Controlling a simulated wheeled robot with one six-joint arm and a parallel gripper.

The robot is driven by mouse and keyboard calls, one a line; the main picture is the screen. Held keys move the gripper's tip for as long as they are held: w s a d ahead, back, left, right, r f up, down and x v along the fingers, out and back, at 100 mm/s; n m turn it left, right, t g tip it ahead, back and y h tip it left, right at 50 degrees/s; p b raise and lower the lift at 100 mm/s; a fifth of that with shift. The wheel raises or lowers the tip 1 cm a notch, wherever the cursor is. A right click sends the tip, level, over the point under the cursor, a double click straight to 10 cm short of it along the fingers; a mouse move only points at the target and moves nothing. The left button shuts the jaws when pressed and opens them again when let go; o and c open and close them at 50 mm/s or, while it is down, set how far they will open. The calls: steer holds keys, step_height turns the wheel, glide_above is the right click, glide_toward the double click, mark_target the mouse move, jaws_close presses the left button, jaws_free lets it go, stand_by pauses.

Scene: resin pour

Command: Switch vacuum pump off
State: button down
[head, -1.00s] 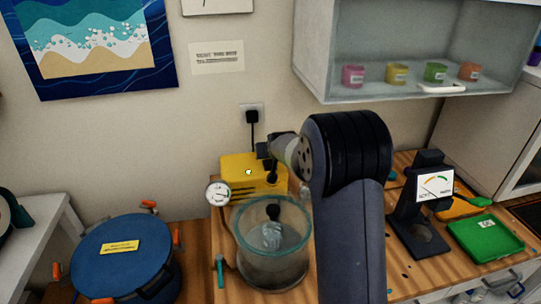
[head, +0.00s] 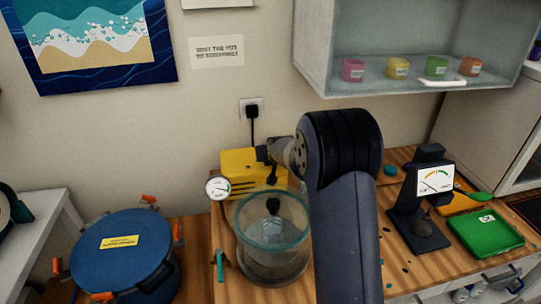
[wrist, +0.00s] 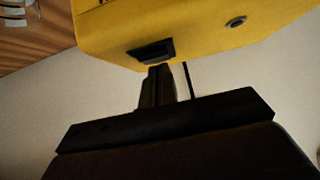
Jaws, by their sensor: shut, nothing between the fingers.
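The vacuum pump (head: 238,162) is a yellow box at the back of the wooden bench, below the wall socket. In the wrist view its yellow body (wrist: 200,25) fills the top, with a black rocker switch (wrist: 152,52) on its face. My gripper (head: 263,153) is at the pump's upper right side in the head view. In the wrist view my gripper (wrist: 158,70) is shut and empty, its fingertips just at the switch's edge. I cannot tell if they touch it. The switch's setting is unclear; my arm hides part of the pump in the head view.
A glass chamber (head: 270,232) stands in front of the pump, with a round gauge (head: 218,187) at its left. A blue lidded pot (head: 122,255) is on the left. A dial stand (head: 420,205) and green tray (head: 485,233) are on the right. A wall cabinet (head: 395,50) hangs above.

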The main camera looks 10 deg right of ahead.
steer(key=shift+w+r, duration=0.15)
steer(key=shift+w, duration=0.65)
steer(key=r+p, duration=0.2)
steer(key=r, duration=0.3)
steer(key=shift+w, duration=0.2)
steer(key=shift+s+r+b, duration=0.1)
steer(key=shift+s+b, duration=0.25)
steer(key=shift+b, duration=0.35)
steer(key=w+r+b+v, duration=0.1)
steer(key=v, duration=0.7)
steer(key=shift+r+b, duration=0.4)
steer(key=shift+f, duration=0.1)
